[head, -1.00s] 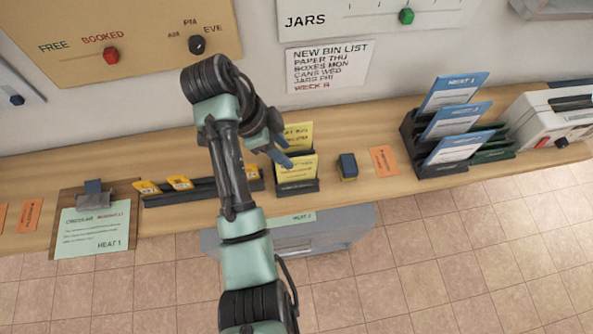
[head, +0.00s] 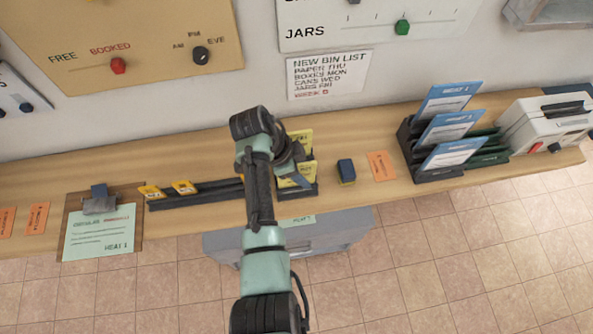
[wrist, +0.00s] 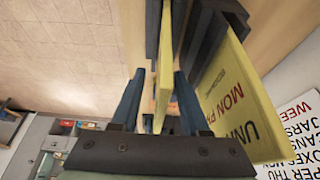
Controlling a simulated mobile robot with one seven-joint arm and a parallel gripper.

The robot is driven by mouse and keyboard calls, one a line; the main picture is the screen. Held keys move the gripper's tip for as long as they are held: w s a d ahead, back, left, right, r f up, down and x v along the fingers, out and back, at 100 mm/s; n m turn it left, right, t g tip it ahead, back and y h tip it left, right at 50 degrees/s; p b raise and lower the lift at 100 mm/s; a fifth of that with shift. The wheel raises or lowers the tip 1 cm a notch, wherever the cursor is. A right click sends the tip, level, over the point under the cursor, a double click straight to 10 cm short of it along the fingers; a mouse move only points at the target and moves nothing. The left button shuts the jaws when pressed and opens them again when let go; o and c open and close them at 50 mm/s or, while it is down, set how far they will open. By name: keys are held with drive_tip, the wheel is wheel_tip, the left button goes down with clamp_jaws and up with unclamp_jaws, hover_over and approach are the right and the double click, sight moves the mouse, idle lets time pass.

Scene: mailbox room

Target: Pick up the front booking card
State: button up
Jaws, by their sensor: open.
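The front booking card (wrist: 163,70) is yellow and shows nearly edge-on in the wrist view, standing in its dark holder (wrist: 153,30). My gripper (wrist: 158,76) is open, with one blue finger on each side of this card. I see a gap on both sides, so the jaws are not closed on it. A second yellow card (wrist: 240,98) with printed text stands behind it, to the right. In the head view the rear card (head: 305,141) shows behind my wrist.
A rack of blue cards (head: 445,130) stands farther right. A long dark rail (head: 205,197) with small yellow tags is at left.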

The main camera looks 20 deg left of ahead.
drive_tip(key=shift+c, duration=0.2)
clamp_jaws()
